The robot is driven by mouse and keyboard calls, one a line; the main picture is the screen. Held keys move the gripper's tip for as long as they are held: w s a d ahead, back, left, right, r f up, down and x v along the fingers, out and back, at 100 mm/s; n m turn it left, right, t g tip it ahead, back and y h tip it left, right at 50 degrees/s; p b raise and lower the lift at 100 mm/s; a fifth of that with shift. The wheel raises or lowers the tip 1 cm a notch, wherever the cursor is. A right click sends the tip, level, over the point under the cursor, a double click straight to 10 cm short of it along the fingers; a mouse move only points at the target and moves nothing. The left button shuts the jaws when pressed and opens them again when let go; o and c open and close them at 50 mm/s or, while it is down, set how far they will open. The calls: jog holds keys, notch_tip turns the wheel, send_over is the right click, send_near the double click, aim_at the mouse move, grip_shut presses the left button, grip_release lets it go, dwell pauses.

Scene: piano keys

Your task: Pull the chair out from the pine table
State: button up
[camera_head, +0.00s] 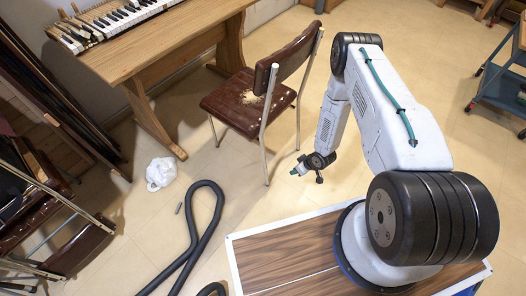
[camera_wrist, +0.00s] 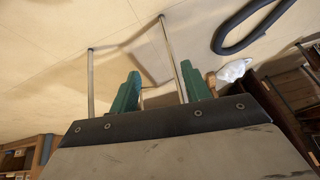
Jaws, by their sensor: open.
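The chair (camera_head: 233,108) has a worn dark brown seat, a brown backrest and pale metal tube legs. It stands upright beside the pine table (camera_head: 183,46), its seat's far-left side close to the table's end support. Two metal chair legs (camera_wrist: 91,82) show beyond the fingers. The chair's seat is mostly hidden there.
A piano keyboard (camera_head: 118,16) lies on the table. A black hose (camera_head: 196,235) and a white crumpled bag (camera_head: 161,173) lie on the floor at left. Folded chairs (camera_head: 80,246) lean at far left. A blue cart (camera_head: 502,85) stands right. Floor right of the chair is open.

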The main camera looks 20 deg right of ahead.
jog(key=w+a+n+t+y, duration=0.1)
jog(key=w+a+t+y, duration=0.1)
jog(key=w+a+t, duration=0.15)
jog(key=t+y, duration=0.2)
send_near(264, 151)
jog(key=shift+n, duration=0.4)
jog(key=x, duration=1.1)
jog(key=shift+d+f, duration=0.25)
grip_shut()
jog(key=s+d, duration=0.4)
jog(key=d, duration=0.3)
jog(key=shift+s+d, duration=0.15)
jog(key=shift+d, duration=0.2)
jog(key=shift+o, duration=0.8)
grip_release()
jog(key=shift+a, duration=0.1)
